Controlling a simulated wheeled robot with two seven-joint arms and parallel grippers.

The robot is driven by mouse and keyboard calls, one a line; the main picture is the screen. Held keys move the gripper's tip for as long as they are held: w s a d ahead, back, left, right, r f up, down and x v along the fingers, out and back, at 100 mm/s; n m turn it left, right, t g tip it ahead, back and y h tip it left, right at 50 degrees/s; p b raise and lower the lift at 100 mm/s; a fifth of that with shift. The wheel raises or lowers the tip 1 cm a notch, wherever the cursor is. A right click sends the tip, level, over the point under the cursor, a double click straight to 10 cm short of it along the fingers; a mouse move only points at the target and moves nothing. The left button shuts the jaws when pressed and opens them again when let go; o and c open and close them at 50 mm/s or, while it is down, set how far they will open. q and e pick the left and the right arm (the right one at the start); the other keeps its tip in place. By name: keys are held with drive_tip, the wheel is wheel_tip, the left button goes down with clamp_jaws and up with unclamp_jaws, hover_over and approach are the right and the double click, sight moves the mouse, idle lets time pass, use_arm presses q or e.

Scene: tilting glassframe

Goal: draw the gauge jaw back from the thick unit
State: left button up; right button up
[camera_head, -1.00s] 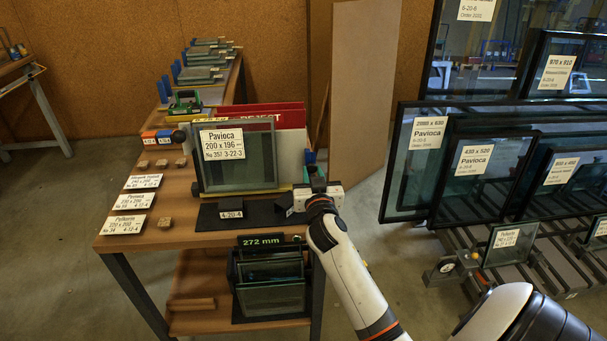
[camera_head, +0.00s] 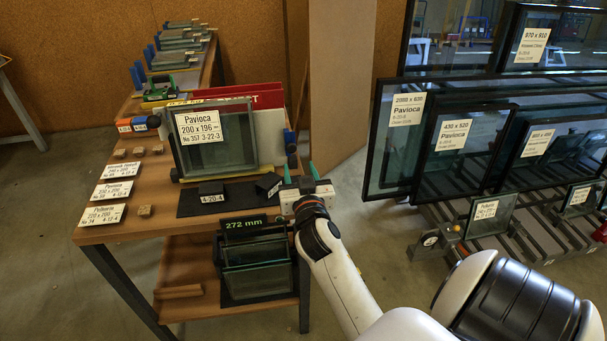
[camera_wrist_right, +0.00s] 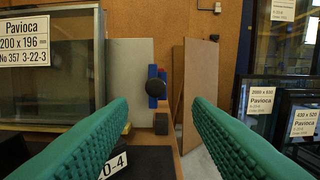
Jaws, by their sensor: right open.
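A blue piece with a dark knob (camera_head: 290,142), which looks like the gauge jaw, stands just right of the unit. In the right wrist view the round black knob (camera_wrist_right: 156,97) is straight ahead, beyond the fingertips. My right gripper (camera_head: 300,171) is open and empty at the bench's right edge; its green fingers (camera_wrist_right: 159,106) are wide apart and touch nothing. My left gripper is out of view.
A 4-20-4 block (camera_head: 211,189) and a second dark block (camera_head: 268,185) sit on the black mat (camera_head: 190,206). A 272 mm display (camera_head: 245,224) is below. Glass racks (camera_head: 450,150) stand right. Small wooden blocks and label cards lie left.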

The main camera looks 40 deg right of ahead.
drive_tip(key=v, duration=0.5)
idle(0.4)
